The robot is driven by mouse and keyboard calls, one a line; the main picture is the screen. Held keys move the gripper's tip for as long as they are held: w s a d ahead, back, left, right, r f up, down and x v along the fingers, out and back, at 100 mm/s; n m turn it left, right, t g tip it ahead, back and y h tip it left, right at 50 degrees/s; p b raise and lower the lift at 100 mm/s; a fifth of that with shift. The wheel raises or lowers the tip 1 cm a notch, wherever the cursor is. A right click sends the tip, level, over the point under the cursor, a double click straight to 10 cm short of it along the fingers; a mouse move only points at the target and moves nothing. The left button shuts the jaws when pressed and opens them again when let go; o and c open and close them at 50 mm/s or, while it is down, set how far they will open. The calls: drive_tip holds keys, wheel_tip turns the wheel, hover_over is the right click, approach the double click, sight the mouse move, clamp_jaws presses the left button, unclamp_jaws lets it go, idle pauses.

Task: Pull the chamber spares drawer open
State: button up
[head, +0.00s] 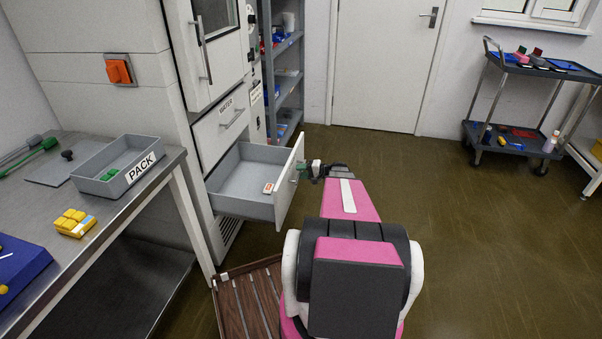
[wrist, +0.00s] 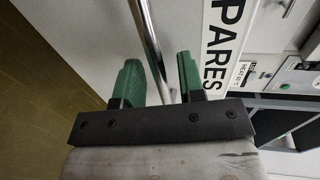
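The chamber spares drawer (head: 243,206) stands pulled well out of the tall light cabinet in the head view, and its grey inside shows. A small orange-and-white item (head: 268,188) lies in it. The drawer front has a metal bar handle (wrist: 148,35) and a label (wrist: 222,40) of which "PARES" can be read in the wrist view. My gripper (wrist: 160,82) is at the drawer front, with its two green fingers apart. The handle bar runs between the fingers, with a visible gap on each side. In the head view my gripper (head: 306,170) is small beside the front.
A closed drawer marked "WATER" (head: 219,124) is above. A steel bench (head: 130,200) with a grey PACK tray (head: 118,168) is on the left. A slatted wooden platform (head: 250,305) lies below the drawer. The floor to the right is clear up to a trolley (head: 520,140).

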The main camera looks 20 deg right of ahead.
drive_tip(key=v, duration=1)
drive_tip(key=shift+s+d, duration=0.2)
